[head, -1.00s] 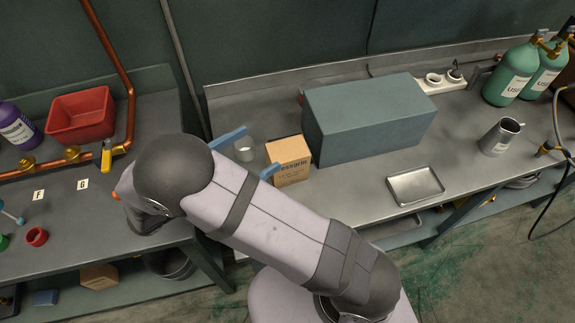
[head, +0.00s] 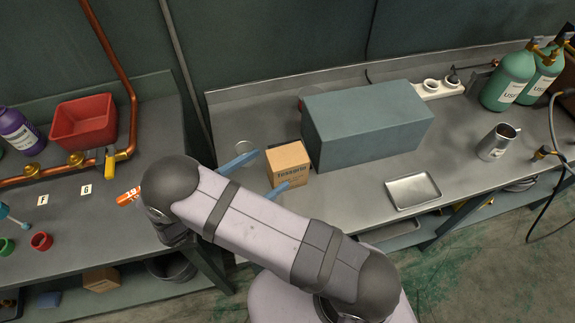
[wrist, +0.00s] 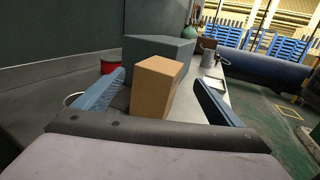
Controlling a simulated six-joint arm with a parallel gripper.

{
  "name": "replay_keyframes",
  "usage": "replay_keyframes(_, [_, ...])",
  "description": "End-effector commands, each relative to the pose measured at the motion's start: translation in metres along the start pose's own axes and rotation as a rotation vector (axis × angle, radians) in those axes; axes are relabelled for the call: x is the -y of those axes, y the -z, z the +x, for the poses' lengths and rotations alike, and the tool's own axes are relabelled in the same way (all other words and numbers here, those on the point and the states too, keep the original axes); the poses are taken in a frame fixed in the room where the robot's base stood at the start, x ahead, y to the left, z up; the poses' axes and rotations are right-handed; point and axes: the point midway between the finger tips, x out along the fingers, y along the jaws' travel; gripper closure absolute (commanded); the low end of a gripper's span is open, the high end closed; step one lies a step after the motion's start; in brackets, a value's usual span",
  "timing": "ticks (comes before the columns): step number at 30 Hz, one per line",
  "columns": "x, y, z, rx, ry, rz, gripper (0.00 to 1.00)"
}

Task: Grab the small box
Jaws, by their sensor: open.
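The small box (head: 288,164) is a tan cardboard carton with printed lettering. It stands upright on the right-hand bench, against the left end of a large grey-green block. My gripper (head: 262,173) is open and empty, with its two blue fingers pointing at the box from the left.
The grey-green block (head: 366,125) stands right behind the box. A metal tray (head: 412,191) and a metal jug (head: 497,142) are farther right. A red bin (head: 84,118) is on the left bench.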

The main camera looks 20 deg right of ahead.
Motion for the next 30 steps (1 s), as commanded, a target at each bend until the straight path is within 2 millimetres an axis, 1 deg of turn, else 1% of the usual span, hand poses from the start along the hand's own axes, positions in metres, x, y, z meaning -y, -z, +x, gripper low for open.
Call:
replay_keyframes(8, [0.0,-0.001,0.006,0.0,0.001,-0.002,0.11])
replay_keyframes(11, [0.0,-0.002,0.016,0.0,0.002,-0.003,0.11])
replay_keyframes(15, [0.001,-0.002,0.035,0.0,0.003,-0.004,0.11])
replay_keyframes(19, [0.0,-0.002,0.047,0.0,0.001,-0.001,0.11])
replay_keyframes(23, [0.0,0.0,0.052,0.0,0.0,-0.002,0.11])
replay_keyframes(29, [0.0,0.001,0.052,-0.001,0.0,-0.001,0.11])
replay_keyframes(30, [0.0,0.001,0.051,-0.001,-0.001,-0.001,0.2])
